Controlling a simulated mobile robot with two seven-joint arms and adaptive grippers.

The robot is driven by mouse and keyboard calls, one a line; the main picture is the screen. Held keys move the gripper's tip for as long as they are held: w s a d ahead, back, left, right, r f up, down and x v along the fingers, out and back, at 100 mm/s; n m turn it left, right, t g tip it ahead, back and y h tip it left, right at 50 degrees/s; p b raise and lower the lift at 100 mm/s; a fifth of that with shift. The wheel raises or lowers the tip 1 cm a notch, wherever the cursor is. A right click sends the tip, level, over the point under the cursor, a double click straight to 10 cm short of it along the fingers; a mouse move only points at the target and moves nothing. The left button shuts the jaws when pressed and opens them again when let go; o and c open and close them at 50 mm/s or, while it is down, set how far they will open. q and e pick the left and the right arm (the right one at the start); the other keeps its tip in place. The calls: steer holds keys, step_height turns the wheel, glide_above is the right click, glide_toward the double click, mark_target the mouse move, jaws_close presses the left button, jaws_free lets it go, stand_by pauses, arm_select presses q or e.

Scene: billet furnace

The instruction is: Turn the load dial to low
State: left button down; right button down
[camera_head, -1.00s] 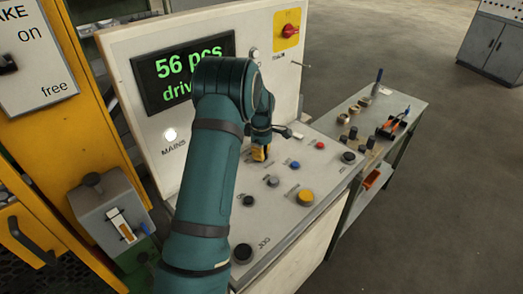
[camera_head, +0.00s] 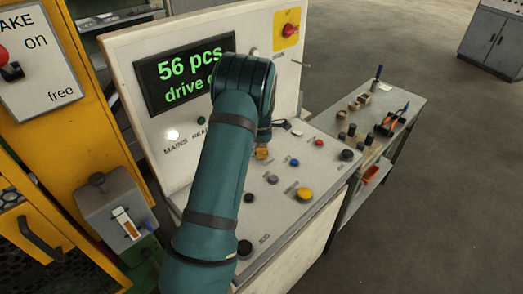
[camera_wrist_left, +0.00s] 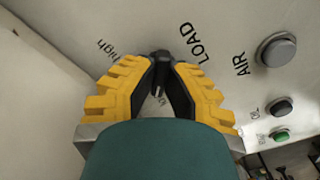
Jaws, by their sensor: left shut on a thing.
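The load dial (camera_wrist_left: 161,58) is a black knob on the pale panel, seen in the left wrist view beside the printed words LOAD and high. My left gripper (camera_wrist_left: 162,88) has its yellow, black-padded fingers on either side of the dial, shut on it. Part of a small label shows between the fingers and is too covered to read. In the head view my left gripper (camera_head: 262,153) is a small yellow patch at the sloping panel (camera_head: 300,215), and my arm hides the dial. My right gripper is not in view.
The panel also carries a yellow button (camera_head: 304,194), a blue button (camera_head: 294,162) and a red button (camera_head: 319,143). The upright display (camera_head: 185,72) reads 56 pcs. A side table (camera_head: 405,113) with small parts stands at right. Open floor lies beyond.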

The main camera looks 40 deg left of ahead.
arm_select(q)
steer(key=shift+s+f, duration=0.1)
steer(key=c, duration=1)
jaws_free()
steer(key=shift+r, duration=0.2)
step_height(320, 180, up, 12)
steer(key=shift+f, duration=0.15)
